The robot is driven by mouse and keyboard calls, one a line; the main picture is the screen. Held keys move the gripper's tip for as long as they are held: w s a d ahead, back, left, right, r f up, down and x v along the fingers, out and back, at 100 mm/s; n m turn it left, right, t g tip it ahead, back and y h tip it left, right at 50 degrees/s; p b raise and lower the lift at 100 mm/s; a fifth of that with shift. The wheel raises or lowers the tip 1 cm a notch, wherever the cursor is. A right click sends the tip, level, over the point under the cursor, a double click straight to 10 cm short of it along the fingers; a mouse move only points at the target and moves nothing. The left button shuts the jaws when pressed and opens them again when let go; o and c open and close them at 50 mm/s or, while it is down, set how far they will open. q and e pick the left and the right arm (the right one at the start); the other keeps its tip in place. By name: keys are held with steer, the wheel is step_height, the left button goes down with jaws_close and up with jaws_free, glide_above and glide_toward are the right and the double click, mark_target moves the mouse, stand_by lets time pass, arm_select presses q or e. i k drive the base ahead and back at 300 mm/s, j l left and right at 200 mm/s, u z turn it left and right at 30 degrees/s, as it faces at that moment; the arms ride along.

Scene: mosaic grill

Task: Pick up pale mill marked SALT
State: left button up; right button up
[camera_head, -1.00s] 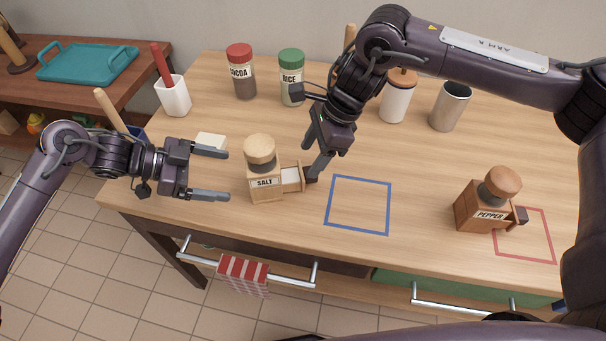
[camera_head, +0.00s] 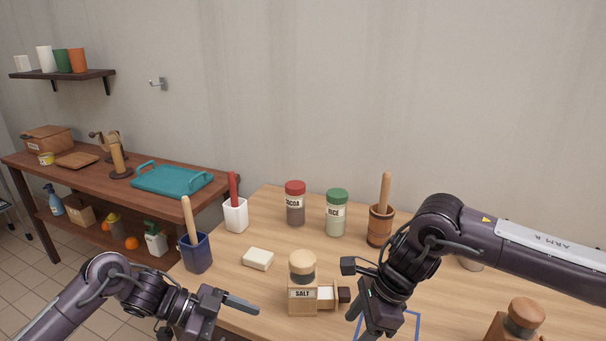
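The pale mill marked SALT (camera_head: 302,299) stands upright on the table, its round wooden top above a dark band. Its small drawer (camera_head: 328,291) is pulled out to the right, with a dark knob at the end. My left gripper (camera_head: 252,329) is left of the mill, open and empty. Its upper finger shows; the other is cut off by the bottom edge. My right gripper (camera_head: 358,318) is just right of the drawer knob, pointing down. Its fingertips are not clear enough to tell whether it is open or shut.
A soap-like white block (camera_head: 258,259) and a blue holder (camera_head: 197,253) are behind the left gripper. The COCOA jar (camera_head: 295,207), RICE jar (camera_head: 336,216) and wooden mortar (camera_head: 380,228) stand behind the mill. The darker mill (camera_head: 523,318) is at right. A blue outlined square (camera_head: 416,322) is partly hidden.

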mark_target(302, 290)
steer(key=k, duration=1)
